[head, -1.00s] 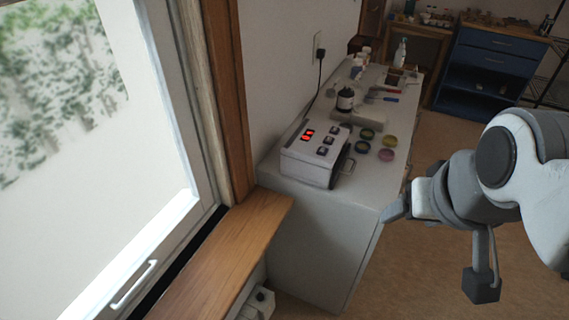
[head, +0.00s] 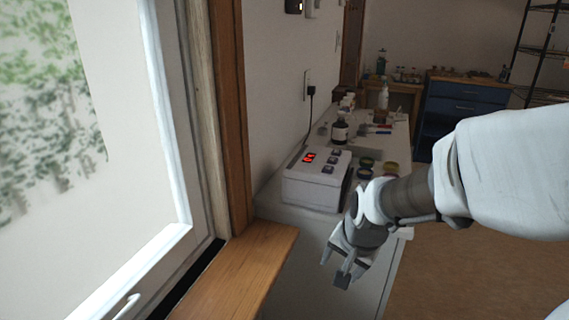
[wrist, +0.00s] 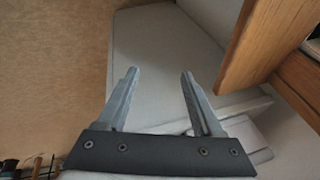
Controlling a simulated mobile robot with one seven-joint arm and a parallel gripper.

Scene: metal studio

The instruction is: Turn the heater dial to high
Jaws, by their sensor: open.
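My gripper (head: 335,268) is open and empty, pointing down in front of the white cabinet's side, right of the wooden window sill. In the wrist view its two fingers (wrist: 158,80) stand apart with the pale cabinet side between and beyond them. I cannot make out the heater or its dial in the current head view; the area below the sill is hidden or out of frame. A pale part shows at the right edge of the wrist view beside the sill, but I cannot tell whether it is the heater.
The wooden sill (head: 240,272) juts out close to my gripper's left. The white cabinet (head: 310,250) carries a white box with red digits (head: 318,185), a dark bottle (head: 339,132) and several small dishes. Open brown floor (head: 480,265) lies to the right.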

